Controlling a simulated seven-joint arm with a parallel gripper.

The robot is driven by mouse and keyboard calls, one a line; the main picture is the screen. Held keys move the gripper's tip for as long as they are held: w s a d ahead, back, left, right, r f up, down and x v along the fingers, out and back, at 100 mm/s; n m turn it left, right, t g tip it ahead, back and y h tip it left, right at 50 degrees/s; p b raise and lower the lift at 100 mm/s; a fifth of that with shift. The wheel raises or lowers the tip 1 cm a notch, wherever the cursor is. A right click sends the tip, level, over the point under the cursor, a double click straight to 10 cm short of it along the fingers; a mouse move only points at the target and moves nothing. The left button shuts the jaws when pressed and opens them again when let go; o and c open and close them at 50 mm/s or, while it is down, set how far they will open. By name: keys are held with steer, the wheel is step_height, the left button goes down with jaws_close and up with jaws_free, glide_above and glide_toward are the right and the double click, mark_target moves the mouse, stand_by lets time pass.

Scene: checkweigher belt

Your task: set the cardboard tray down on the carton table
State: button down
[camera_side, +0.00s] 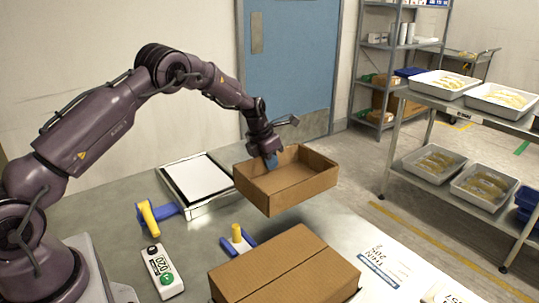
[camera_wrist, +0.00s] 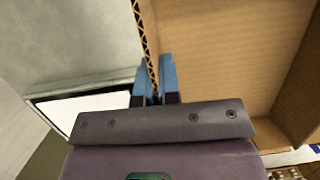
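The cardboard tray (camera_side: 290,195) is an open brown box, held in the air above the grey metal table top (camera_side: 205,232) in the side view. My gripper (camera_side: 271,160) is at its left rear wall. In the wrist view, the blue fingers of my gripper (camera_wrist: 155,85) lie on either side of the tray's wall edge and close on it. The tray's inside (camera_wrist: 225,60) looks empty there. I cannot tell whether this grey top is the carton table. The tray looks about level, and its far underside is hidden.
A closed carton (camera_side: 285,268) stands in front of the tray. A white plate in a metal frame (camera_side: 197,180) lies behind left. Blue-and-yellow pieces (camera_side: 237,241) and a button box (camera_side: 163,272) are nearby. Racks with filled white trays (camera_side: 437,163) stand at right.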

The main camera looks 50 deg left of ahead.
steer(key=shift+f, duration=4.5)
steer(key=c, duration=1.3)
jaws_free()
steer(key=shift+o, duration=0.2)
steer(key=v, duration=1.3)
